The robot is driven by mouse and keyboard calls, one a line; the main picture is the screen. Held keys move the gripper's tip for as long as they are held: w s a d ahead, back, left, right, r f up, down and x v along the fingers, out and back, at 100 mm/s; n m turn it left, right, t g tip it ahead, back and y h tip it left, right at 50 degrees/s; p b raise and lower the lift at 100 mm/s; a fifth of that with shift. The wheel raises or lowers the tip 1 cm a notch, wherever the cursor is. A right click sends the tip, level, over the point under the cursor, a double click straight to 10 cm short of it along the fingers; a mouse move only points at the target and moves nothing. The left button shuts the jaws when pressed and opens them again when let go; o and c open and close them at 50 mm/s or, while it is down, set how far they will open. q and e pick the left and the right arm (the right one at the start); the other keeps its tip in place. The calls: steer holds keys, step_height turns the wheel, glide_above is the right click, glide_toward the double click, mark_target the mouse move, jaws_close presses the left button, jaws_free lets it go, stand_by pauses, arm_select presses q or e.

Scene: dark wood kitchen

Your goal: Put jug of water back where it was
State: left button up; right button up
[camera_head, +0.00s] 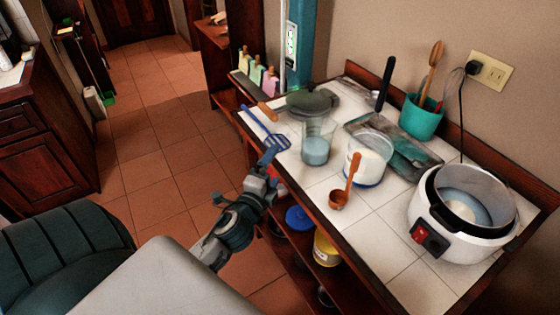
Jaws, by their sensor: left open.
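A clear jug (317,143) with pale blue water in its lower part stands upright on the white tiled counter (398,232), near its front edge. My left gripper (270,156) is open at the counter's front edge, left of the jug and a little nearer to me. It appears apart from the jug and holds nothing that I can see. The white rice cooker (465,240) stands open at the right end of the counter, with bluish liquid visible inside its pot. My right gripper is out of view.
A blue slotted spatula (262,127) lies left of the jug. A clear tub of white contents (368,162) and a brown scoop (338,199) are to its right. A lid (312,101), a tray (400,150) and a teal utensil pot (421,118) are behind.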

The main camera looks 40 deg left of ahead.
arm_select(q)
steer(key=shift+v, duration=0.8)
steer(key=s+a+f+n+g, duration=0.1)
steer(key=s+f+n+g, duration=0.15)
steer(key=f, duration=1.15)
steer(key=s+a+f+n+g+h, duration=0.1)
steer(key=s+f+n+g, duration=0.15)
steer(key=f, duration=1.05)
steer(key=s+a+f+n+g, duration=0.1)
steer(key=s+f+n+g, duration=0.2)
steer(key=f, duration=1.1)
steer(key=s+d+f+n+g+h, duration=0.1)
steer(key=s+d+f+n+g, duration=0.2)
steer(key=s+f, duration=0.8)
steer(key=s+d+f+n+g+h, duration=0.1)
steer(key=s+d+f+n+g, duration=0.2)
steer(key=s+f, duration=0.8)
steer(key=s+n+g, duration=0.1)
steer(key=s+g, duration=0.1)
steer(key=s, duration=0.6)
steer(key=shift+s, duration=0.15)
